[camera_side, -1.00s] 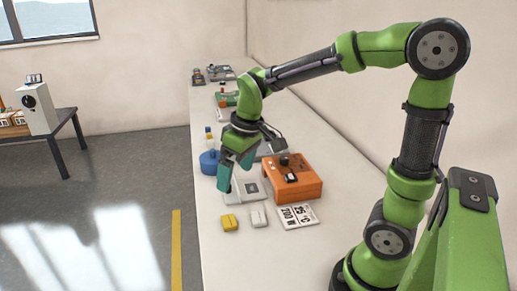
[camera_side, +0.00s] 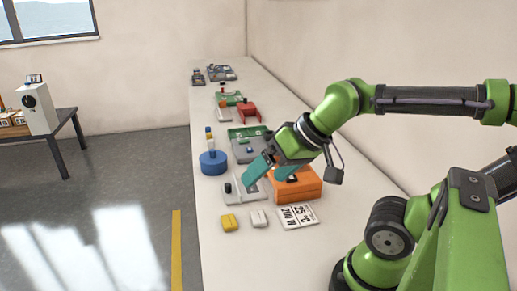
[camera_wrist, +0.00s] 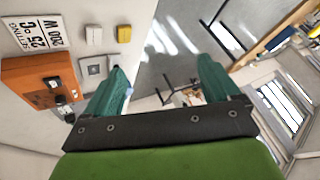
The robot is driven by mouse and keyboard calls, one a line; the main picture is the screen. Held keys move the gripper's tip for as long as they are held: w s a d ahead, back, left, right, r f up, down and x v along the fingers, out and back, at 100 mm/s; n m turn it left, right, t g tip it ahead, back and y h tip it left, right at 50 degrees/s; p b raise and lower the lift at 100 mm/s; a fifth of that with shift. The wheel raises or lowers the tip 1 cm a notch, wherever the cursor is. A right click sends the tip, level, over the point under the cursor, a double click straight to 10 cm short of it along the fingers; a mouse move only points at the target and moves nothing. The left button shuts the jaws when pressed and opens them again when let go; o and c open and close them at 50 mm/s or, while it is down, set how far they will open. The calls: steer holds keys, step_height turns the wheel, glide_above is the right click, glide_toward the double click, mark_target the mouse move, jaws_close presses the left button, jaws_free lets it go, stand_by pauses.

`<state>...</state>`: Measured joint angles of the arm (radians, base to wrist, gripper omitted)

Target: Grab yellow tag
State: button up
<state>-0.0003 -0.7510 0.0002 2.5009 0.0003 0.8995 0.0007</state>
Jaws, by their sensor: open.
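The yellow tag (camera_side: 230,222) is a small yellow block lying flat near the left edge of the white table. It also shows in the wrist view (camera_wrist: 124,34), near the top. My gripper (camera_side: 257,175) has teal fingers and is above the grey plate, behind the yellow tag in the side view and apart from it. In the wrist view the two fingers (camera_wrist: 163,80) are spread wide with nothing between them. They point past the table edge toward the floor and window.
A white block (camera_side: 259,218) lies right of the tag, beside a printed card (camera_side: 297,216). The orange box (camera_side: 305,187), the grey plate (camera_side: 236,192) and a blue round part (camera_side: 213,163) stand behind. The table front (camera_side: 250,265) is clear.

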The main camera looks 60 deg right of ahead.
steer(key=n+g+h, duration=0.2)
steer(key=n+g, duration=0.5)
steer(key=n, duration=0.7)
glide_above(229, 220)
step_height(229, 220, down, 19)
steer(key=shift+s+d+r, duration=0.1)
steer(key=shift+a+f, duration=0.2)
steer(key=shift+f, duration=2.55)
